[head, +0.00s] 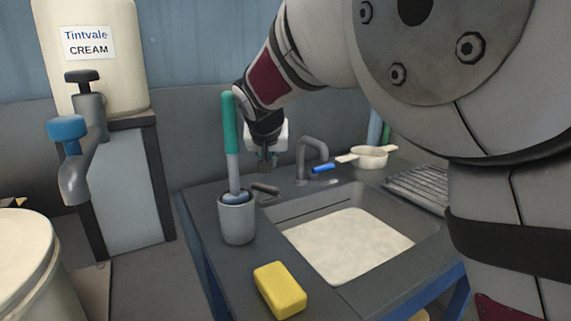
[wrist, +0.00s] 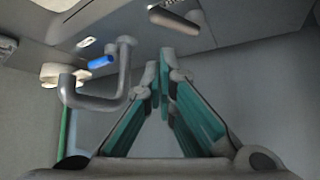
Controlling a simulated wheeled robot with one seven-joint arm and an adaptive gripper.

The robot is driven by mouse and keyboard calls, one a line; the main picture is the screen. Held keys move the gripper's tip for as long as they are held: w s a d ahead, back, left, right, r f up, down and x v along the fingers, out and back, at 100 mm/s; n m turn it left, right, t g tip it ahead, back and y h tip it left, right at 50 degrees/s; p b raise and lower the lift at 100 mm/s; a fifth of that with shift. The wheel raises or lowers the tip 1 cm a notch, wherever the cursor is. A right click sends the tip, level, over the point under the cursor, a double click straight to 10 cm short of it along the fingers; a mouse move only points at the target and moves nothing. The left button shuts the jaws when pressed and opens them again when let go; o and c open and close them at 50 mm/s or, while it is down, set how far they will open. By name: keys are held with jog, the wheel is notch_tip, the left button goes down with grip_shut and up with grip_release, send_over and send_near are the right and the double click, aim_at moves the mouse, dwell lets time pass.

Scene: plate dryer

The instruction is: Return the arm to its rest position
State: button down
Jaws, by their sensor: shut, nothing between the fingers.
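My gripper (head: 268,163) hangs from my arm above the back of the sink counter in the head view.
The brush stands in a grey cup (head: 237,220). A yellow sponge (head: 280,289) lies at the counter's front. The sink (head: 345,242) holds whitish water. A white strainer (head: 368,157) and a drying rack (head: 418,187) sit to the right. A cream dispenser (head: 90,60) stands at left.

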jog(key=s+d+m+g, duration=0.1)
jog(key=s+d+g, duration=0.3)
jog(key=s+d, duration=1.55)
jog(key=s+d+f+g, duration=0.1)
jog(key=s+d+f, duration=0.15)
jog(key=s, duration=0.75)
jog(key=s+d+f+g, duration=0.2)
jog(key=s+d, duration=0.1)
jog(key=s, duration=0.6)
jog(key=s+d+f+g, duration=0.1)
jog(key=s+d+f, duration=0.15)
jog(key=s, duration=0.75)
notch_tip(320, 180, up, 23)
jog(key=t+p, duration=0.3)
jog(key=p, duration=1.8)
jog(key=shift+d+t, duration=0.15)
jog(key=shift+t, duration=0.15)
